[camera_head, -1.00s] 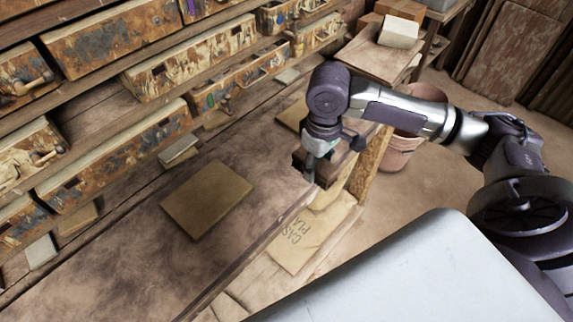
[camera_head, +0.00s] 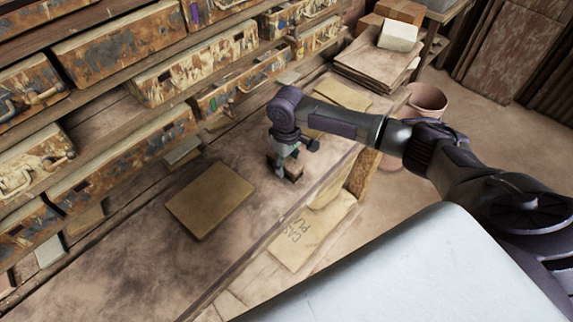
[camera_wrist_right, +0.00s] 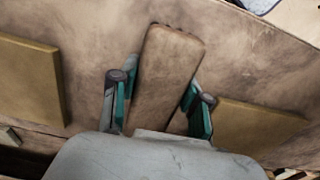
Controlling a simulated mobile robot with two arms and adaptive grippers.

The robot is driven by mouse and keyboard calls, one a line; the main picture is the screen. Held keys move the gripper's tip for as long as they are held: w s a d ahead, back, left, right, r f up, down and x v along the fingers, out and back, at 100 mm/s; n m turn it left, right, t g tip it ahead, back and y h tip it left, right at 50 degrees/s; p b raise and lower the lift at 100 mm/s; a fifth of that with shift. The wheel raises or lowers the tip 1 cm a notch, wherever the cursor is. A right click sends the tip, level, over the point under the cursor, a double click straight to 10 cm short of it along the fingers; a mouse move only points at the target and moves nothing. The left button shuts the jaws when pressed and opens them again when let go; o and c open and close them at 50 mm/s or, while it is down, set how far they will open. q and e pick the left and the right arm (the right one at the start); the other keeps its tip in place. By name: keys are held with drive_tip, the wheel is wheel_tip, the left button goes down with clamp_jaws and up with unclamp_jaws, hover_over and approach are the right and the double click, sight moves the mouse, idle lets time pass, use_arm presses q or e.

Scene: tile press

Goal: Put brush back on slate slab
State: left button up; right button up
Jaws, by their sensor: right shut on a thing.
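The brush (camera_wrist_right: 165,75) shows in the right wrist view as a long brown wooden block between the teal-edged fingers of my right gripper. My right gripper (camera_head: 284,168) is shut on it. In the head view the brush (camera_head: 293,173) is a small dark block below the gripper, over the worktable; whether it touches the table I cannot tell. A flat tan slab (camera_head: 210,200) lies on the table left of the gripper, and a second tan slab (camera_head: 341,94) lies behind it to the right. Neither looks clearly like slate. My left gripper is not in view.
Stained drawers (camera_head: 120,150) line the back of the table (camera_head: 130,260). A paper sack (camera_head: 300,236) lies below the table's front edge. A clay pot (camera_head: 428,98) stands at the right. The tabletop between the two slabs is mostly clear.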

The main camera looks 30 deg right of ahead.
sight(286, 161)
drive_tip(key=shift+f, duration=0.85)
drive_tip(key=shift+f, duration=0.2)
drive_tip(key=o, duration=1)
wheel_tip(286, 161, up, 11)
drive_tip(key=shift+b, duration=1.25)
drive_tip(key=shift+r, duration=0.65)
